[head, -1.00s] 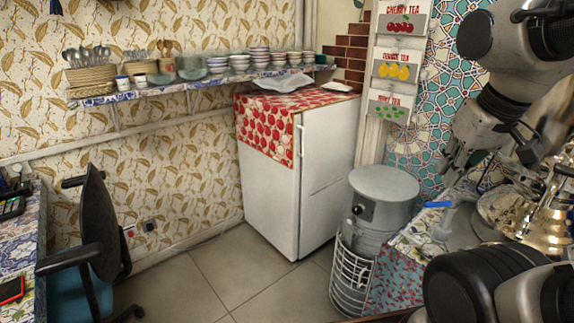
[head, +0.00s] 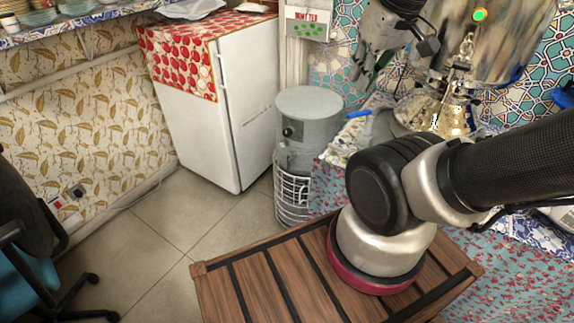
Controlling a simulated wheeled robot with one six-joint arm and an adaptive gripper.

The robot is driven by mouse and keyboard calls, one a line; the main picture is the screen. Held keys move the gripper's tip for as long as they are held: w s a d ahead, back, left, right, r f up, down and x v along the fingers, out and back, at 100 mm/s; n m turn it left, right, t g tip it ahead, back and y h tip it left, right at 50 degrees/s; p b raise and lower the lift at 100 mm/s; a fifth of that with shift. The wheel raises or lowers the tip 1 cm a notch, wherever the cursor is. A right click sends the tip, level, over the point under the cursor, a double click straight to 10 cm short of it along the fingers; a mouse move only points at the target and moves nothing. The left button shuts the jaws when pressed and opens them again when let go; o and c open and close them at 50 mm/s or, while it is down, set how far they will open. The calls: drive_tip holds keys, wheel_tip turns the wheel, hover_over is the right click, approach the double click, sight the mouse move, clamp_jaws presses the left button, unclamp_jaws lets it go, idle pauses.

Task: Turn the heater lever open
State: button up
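My gripper (head: 368,72) hangs at the top of the head view, pointing down, beside the large metal samovar (head: 500,45). Its fingers are small and dark here, and I cannot tell whether they are open or shut. A green light shows on the samovar's body. Brass-coloured fittings (head: 462,58) are on the samovar's front, above a shiny metal base (head: 432,116). A blue handle (head: 358,114) sits left of the base, below my gripper and apart from it. I cannot make out which part is the heater lever.
A grey cylinder (head: 309,102) with a dark knob stands left of the counter. A white fridge (head: 243,90) with a red patterned cover is further left. An office chair (head: 35,235) is at the left edge. Tiled floor (head: 150,235) between is clear.

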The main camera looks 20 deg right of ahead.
drive_tip(key=o, duration=0.3)
drive_tip(key=shift+w+a+f, duration=0.1)
drive_tip(key=shift+a+f, duration=0.1)
drive_tip(key=shift+o, duration=1.3)
drive_tip(key=w+a+f+n+g, duration=0.1)
drive_tip(key=w+a+f+g, duration=0.3)
drive_tip(key=f, duration=0.5)
drive_tip(key=shift+w+f+g, duration=0.35)
drive_tip(key=shift+w+g, duration=0.35)
drive_tip(key=shift+w, duration=0.25)
drive_tip(key=w+a+f+m, duration=0.1)
drive_tip(key=w+a+f, duration=0.4)
drive_tip(key=f, duration=0.6)
drive_tip(key=w+a+f+m+y, duration=0.1)
drive_tip(key=w+a+f, duration=0.3)
drive_tip(key=w+f, duration=0.55)
drive_tip(key=w+a+f, duration=0.3)
drive_tip(key=a+f, duration=0.1)
drive_tip(key=f, duration=0.9)
drive_tip(key=m+t+h, duration=0.8)
drive_tip(key=t+h, duration=0.5)
drive_tip(key=h, duration=0.1)
approach(288, 164)
drive_tip(key=x, duration=0.8)
drive_tip(key=shift+w+d, duration=0.5)
